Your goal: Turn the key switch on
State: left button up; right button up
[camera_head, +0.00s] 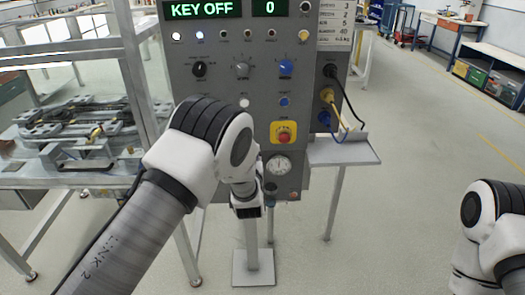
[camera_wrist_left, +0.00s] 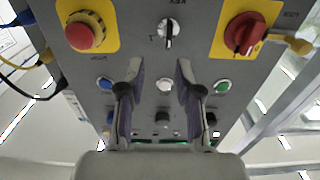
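The key switch (camera_wrist_left: 169,32), a round silver lock labelled KEY with a key-like piece upright in it, shows at the top centre of the left wrist view. In the head view my left arm covers that part of the grey panel (camera_head: 205,95). The display (camera_head: 203,9) on the panel reads KEY OFF. My left gripper (camera_wrist_left: 157,78) is open and empty, with its two fingers pointing at the panel. The key switch appears beyond the fingertips, between their lines and apart from them. My right gripper is out of view; only part of the right arm shows.
A red emergency stop (camera_head: 284,134) on yellow, also in the wrist view (camera_wrist_left: 85,33), and a red rotary switch (camera_wrist_left: 243,35) flank the key switch. A shelf (camera_head: 342,150) with cables juts out right. A glass-sided workbench (camera_head: 70,178) stands left.

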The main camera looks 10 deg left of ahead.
pick_arm(q)
jog(key=x, duration=0.3)
jog(key=a+p+x, duration=0.1)
jog(key=x, duration=0.4)
jog(key=shift+w+a+f+p, duration=0.2)
jog(key=shift+a+f+p, duration=0.1)
jog(key=shift+f, duration=0.1)
grip_shut()
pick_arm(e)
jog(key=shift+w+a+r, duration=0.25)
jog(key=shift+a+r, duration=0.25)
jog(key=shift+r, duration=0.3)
